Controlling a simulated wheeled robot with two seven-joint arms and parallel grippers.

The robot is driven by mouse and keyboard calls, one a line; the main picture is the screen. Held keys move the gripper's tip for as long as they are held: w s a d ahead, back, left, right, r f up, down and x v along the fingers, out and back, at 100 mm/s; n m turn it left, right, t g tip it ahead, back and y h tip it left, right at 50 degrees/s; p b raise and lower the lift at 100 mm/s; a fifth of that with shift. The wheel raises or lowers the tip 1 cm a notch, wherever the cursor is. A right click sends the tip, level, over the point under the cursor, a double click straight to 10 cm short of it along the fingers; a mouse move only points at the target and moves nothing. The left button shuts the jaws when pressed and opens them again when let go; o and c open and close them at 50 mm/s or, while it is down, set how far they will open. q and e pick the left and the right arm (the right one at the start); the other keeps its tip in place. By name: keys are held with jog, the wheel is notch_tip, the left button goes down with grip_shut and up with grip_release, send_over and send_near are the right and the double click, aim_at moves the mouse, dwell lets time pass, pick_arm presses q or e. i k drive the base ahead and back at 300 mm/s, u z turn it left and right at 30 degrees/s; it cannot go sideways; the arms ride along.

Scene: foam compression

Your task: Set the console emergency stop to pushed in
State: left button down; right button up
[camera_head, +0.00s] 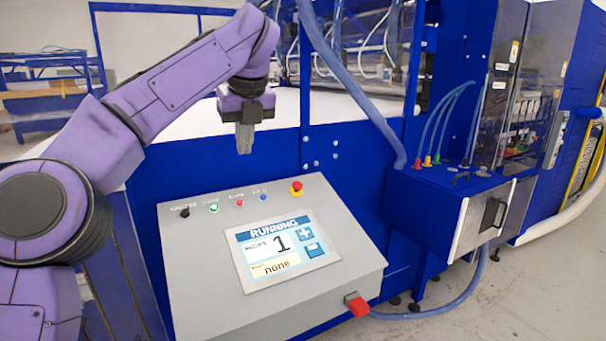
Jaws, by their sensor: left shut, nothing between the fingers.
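The console (200,290) is a grey sloped box with a row of small controls along its top edge. The console screen (283,250) reads RUNNING, with a 1 and "none". My left gripper (244,146) points down, shut and empty, above and behind the console, to the left of the emergency stop and clear of it. My right gripper is not in view.
Other controls on the console are a black knob (184,212), a green button (214,208), a red button (239,202) and a blue button (263,197). A red switch (357,305) sits at the front right corner. A blue machine frame (350,150) stands close behind.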

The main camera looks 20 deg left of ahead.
aim_at(297, 186)
jog(key=i, duration=1.2)
